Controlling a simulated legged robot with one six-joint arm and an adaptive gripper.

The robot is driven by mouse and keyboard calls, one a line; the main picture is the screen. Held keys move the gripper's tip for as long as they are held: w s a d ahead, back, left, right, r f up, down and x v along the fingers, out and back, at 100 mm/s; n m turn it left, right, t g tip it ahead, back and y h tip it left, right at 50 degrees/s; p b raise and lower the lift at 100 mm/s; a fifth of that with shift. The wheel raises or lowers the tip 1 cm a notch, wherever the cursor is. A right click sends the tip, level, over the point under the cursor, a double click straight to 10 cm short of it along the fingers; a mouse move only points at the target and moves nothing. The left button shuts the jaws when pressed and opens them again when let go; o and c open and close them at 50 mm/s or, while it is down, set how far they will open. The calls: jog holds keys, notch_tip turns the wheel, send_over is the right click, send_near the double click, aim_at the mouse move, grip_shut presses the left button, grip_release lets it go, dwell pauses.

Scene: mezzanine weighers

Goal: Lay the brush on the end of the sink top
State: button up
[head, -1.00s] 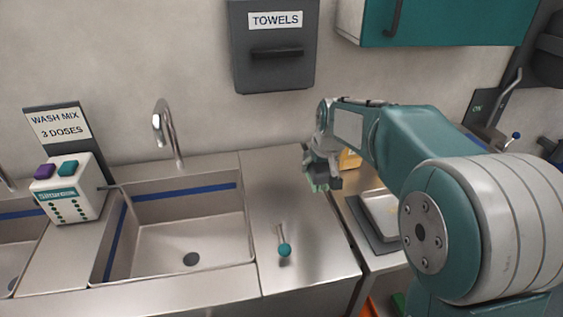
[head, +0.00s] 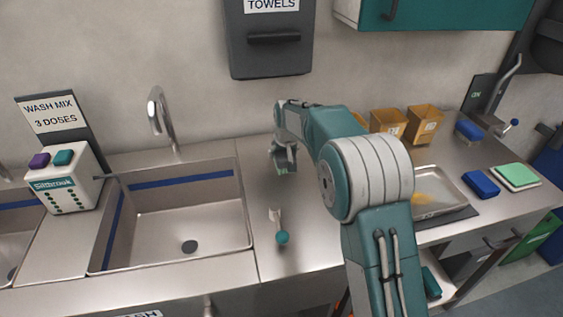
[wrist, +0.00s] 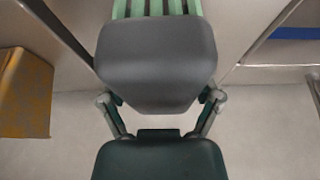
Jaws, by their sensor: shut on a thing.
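My gripper (head: 284,150) is shut on the brush (head: 282,169), which has a grey back and green bristles. In the wrist view the brush (wrist: 155,55) sits across the jaws, with its green bristles at the top edge; the fingertips are mostly hidden behind it. In the head view the bristles point down. The sink top's end (head: 310,235) is the bare steel right of the basin. The brush is over its rear part, near the wall; I cannot tell whether it touches the steel.
A small teal-knobbed piece (head: 282,237) stands on the sink top's end, in front of the brush. The basin (head: 185,215) is to the left. On the right bench are yellow bins (head: 423,122), a tray (head: 440,180) and a blue block (head: 481,184).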

jog(key=shift+w+a+f, duration=0.2)
jog(key=shift+f, duration=0.1)
notch_tip(320, 180, down, 3)
jog(key=shift+f, duration=0.1)
jog(key=o, duration=1)
jog(key=shift+o, duration=0.2)
jog(key=shift+r, duration=0.2)
